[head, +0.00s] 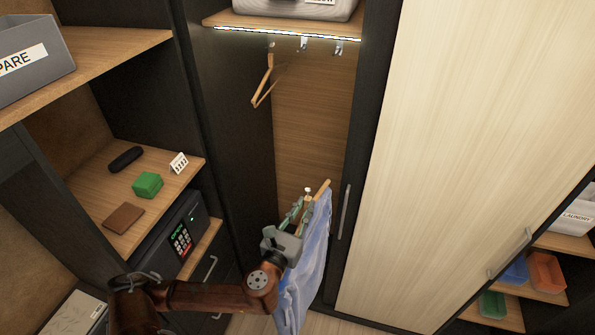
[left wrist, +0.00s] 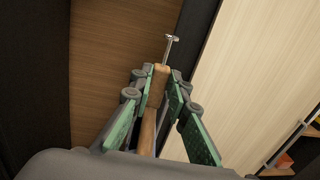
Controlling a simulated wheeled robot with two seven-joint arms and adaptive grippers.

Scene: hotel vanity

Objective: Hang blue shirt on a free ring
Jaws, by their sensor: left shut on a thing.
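The blue shirt (head: 308,262) hangs on a wooden hanger (head: 321,190) low in front of the open closet in the head view. My left gripper (head: 303,208) is shut on this hanger near its top. In the left wrist view the green fingers of my left gripper (left wrist: 157,80) close around the wooden hanger (left wrist: 148,127), and its metal hook (left wrist: 170,42) sticks up beyond them. Under the lit shelf are a left ring (head: 270,45) with an empty wooden hanger (head: 263,88) below it, a middle ring (head: 303,45) and a right ring (head: 338,47), both bare. My right gripper is out of view.
The upper shelf (head: 285,25) carries a grey bin (head: 300,8). A dark post (head: 362,130) and a light door (head: 440,130) stand right of the closet opening. A safe (head: 180,240) and shelves are on the left. The space between shirt and rings is clear.

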